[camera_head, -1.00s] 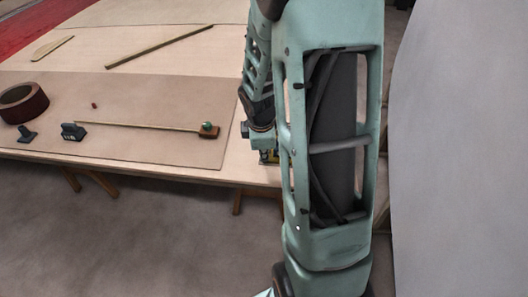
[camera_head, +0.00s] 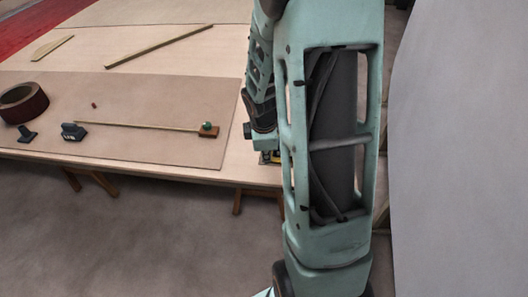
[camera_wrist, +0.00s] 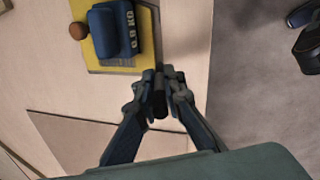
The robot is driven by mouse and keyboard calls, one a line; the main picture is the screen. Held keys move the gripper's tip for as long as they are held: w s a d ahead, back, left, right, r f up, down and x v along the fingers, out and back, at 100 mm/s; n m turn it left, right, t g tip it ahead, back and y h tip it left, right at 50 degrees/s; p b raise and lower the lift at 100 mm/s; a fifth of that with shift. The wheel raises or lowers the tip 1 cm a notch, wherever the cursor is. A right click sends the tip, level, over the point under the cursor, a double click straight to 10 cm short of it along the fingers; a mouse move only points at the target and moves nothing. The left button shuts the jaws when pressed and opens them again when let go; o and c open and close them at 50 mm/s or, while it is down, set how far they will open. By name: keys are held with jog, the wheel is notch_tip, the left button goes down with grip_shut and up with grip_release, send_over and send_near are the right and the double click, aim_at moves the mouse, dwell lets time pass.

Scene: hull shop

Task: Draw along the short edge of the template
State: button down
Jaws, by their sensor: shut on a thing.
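The yellow template (camera_wrist: 143,52) lies on the pale table in the wrist view, near the table's edge. My gripper (camera_wrist: 161,92) is shut on a dark cylindrical tool (camera_wrist: 160,104), just off one corner of the template. The tool's tip is hidden, so I cannot tell whether it touches the table. No drawn line can be made out beside the template. In the head view, my arm hides the gripper and most of the template.
The table (camera_head: 255,177) ends close beside the template, with floor beyond. On a brown sheet (camera_head: 180,152) lie a dark red tape roll (camera_head: 36,108), a dark weight (camera_head: 73,131), a thin batten (camera_head: 140,125) and a brown block (camera_head: 209,131). Another batten (camera_head: 160,46) lies farther back.

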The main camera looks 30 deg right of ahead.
jog(key=shift+s+d, duration=0.3)
jog(key=shift+s+d+p, duration=0.3)
jog(key=shift+p, duration=0.05)
jog(key=shift+d, duration=0.1)
jog(key=shift+s+d+p, duration=0.25)
jog(key=shift+d+p, duration=0.1)
jog(key=shift+s+d, duration=0.1)
jog(key=shift+d, duration=0.05)
jog(key=shift+s+d+p, duration=0.15)
jog(key=shift+d+p, duration=0.1)
jog(key=shift+p, duration=0.05)
jog(key=shift+s+d, duration=0.1)
jog(key=shift+d, duration=0.05)
jog(key=shift+s+d+f+p, duration=0.1)
jog(key=shift+s+d+p, duration=0.15)
jog(key=shift+d+p, duration=0.05)
jog(key=shift+d, duration=0.1)
